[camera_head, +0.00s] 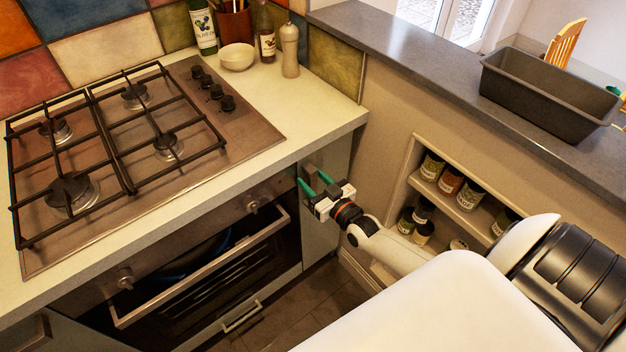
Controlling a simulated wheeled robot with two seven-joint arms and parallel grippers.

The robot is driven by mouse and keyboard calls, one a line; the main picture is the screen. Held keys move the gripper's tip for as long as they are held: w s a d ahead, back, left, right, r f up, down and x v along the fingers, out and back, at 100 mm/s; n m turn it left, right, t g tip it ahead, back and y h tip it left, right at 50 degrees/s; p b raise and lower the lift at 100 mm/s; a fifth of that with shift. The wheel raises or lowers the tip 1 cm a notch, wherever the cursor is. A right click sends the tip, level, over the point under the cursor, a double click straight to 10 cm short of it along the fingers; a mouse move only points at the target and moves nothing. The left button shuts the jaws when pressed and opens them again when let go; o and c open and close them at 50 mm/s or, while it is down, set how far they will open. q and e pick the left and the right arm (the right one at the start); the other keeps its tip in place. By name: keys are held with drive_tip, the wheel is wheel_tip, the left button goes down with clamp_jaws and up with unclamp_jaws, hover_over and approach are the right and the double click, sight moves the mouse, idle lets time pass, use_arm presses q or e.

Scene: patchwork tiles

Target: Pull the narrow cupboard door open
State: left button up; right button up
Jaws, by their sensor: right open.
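The narrow cupboard door (318,236) is a grey-green panel under the end of the worktop, just right of the oven. It looks shut. My right gripper (309,177) is in front of the upper part of this door, with its two green fingers apart and pointing towards it. A small pale piece, perhaps the door's handle, shows close to the fingertips. I cannot tell whether the fingers touch it or sit around it. My gripper and wrist hide part of the door. My left gripper is not in view.
The oven (150,285) with its bar handle is left of the door, below the gas hob (120,150). A wall niche with several cans (450,185) is beside my right forearm. A dark tray (545,95) stands on the grey ledge. Some dark floor (285,312) is clear below.

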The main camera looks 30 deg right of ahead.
drive_tip(key=shift+w, duration=0.1)
clamp_jaws()
idle(0.3)
